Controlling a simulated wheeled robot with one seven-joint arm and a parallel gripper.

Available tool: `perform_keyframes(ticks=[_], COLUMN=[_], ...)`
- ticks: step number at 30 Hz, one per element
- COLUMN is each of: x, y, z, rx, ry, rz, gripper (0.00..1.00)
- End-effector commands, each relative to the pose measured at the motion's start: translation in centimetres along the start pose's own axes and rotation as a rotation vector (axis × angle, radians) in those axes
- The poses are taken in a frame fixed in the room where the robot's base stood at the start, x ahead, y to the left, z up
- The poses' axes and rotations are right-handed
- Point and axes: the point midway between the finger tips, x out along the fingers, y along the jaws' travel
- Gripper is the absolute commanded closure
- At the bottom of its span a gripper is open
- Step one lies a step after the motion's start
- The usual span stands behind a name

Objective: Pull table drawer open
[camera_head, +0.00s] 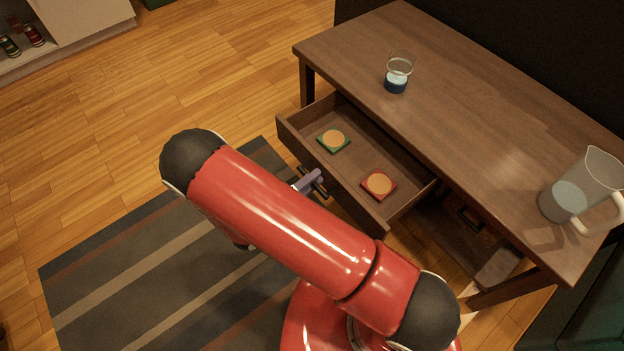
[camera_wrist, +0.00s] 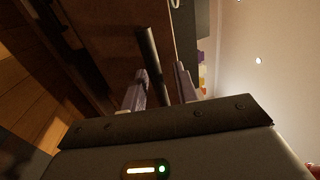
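The brown wooden table (camera_head: 455,85) has its drawer (camera_head: 349,199) pulled well out toward me in the head view. The drawer's dark bar handle (camera_head: 322,190) is on its front and also shows in the wrist view (camera_wrist: 152,60). My gripper (camera_head: 316,176) is at the handle, partly hidden behind my red arm. In the wrist view, my gripper's two fingers (camera_wrist: 162,78) stand apart with the bar between them. The bar lies close to the left finger, and a gap shows toward the right finger.
A green coaster (camera_head: 333,140) and a red coaster (camera_head: 378,184) lie inside the drawer. A striped rug (camera_head: 130,270) covers the floor at left.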

Motion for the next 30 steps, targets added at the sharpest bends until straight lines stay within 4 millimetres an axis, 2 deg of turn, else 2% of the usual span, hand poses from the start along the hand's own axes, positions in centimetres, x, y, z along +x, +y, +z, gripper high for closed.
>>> perform_keyframes(ticks=[5,18,22,30], x=[-0.6,-7.1,-7.8,-7.8], y=[0.1,0.0,-0.1,-0.1], z=[0.0,0.0,0.0,0.0], rx=[0.0,0.001,0.0,0.0], ry=[-0.001,-0.002,-0.001,0.0], rz=[0.001,0.001,0.0,0.0], gripper=[0.7,0.7,0.7,0.7])
